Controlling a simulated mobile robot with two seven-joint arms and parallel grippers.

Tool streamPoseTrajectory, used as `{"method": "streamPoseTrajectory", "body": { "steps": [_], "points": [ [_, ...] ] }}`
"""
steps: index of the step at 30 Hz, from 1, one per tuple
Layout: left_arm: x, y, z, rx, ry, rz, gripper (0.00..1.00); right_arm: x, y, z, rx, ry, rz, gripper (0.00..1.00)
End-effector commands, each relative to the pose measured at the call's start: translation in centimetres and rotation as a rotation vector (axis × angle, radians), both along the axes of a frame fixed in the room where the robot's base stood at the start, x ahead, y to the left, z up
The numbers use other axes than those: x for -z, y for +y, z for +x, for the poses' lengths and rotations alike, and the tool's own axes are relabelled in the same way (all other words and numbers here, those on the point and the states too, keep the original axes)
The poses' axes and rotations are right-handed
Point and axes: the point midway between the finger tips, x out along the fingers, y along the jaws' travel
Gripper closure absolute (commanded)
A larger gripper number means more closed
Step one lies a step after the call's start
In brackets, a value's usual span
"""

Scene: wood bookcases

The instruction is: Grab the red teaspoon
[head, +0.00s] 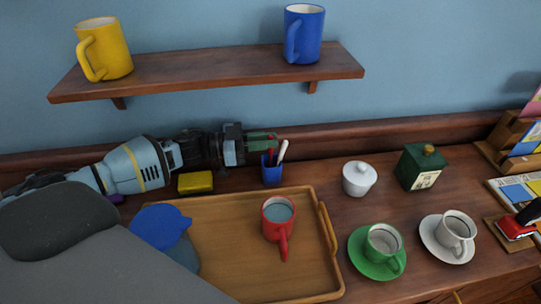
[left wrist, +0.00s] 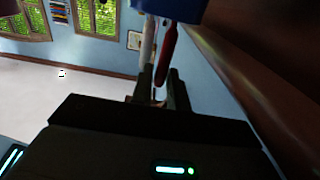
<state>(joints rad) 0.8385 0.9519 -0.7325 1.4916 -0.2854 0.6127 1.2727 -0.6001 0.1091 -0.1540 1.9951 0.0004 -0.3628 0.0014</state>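A blue cup (head: 272,174) stands behind the tray and holds a red teaspoon (head: 269,157) and a white utensil (head: 283,151), both upright. My left gripper (head: 265,142) reaches in level from the left, above the cup's rim at the utensils' tops. In the left wrist view the red teaspoon (left wrist: 169,48) runs from the blue cup (left wrist: 185,10) down to between the fingertips (left wrist: 160,82). A gap shows between the fingers, so the gripper looks open. The white utensil (left wrist: 148,42) is close beside the red one, by the other finger. My right gripper is not in view.
A wooden tray (head: 215,235) holds a red mug (head: 277,220) and a blue item (head: 160,226). A yellow block (head: 195,183) lies under my left arm. A white lidded pot (head: 359,180) stands right of the cup. A shelf (head: 210,75) with two mugs hangs above.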

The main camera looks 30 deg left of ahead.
Motion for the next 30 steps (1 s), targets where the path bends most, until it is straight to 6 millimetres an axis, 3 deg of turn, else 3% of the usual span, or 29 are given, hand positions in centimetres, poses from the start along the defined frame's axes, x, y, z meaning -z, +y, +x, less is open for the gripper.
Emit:
{"method": "streamPoseTrajectory", "body": {
  "steps": [5, 9, 21, 26, 30],
  "points": [
    [0.0, 0.0, 0.0, 0.000, 0.001, 0.001, 0.84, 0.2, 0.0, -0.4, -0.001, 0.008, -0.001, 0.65],
    [0.0, 0.0, 0.0, 0.000, 0.000, 0.000, 1.00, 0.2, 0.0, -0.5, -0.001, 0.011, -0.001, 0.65],
    [-0.2, 0.0, 0.0, 0.000, -0.001, 0.001, 1.00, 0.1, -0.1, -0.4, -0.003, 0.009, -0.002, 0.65],
    [-2.1, 0.1, 0.0, -0.001, -0.005, 0.002, 1.00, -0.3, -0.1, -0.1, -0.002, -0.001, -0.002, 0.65],
    [-4.9, 0.1, 0.0, 0.000, -0.008, 0.003, 1.00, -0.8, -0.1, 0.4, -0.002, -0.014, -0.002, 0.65]
  ]
}}
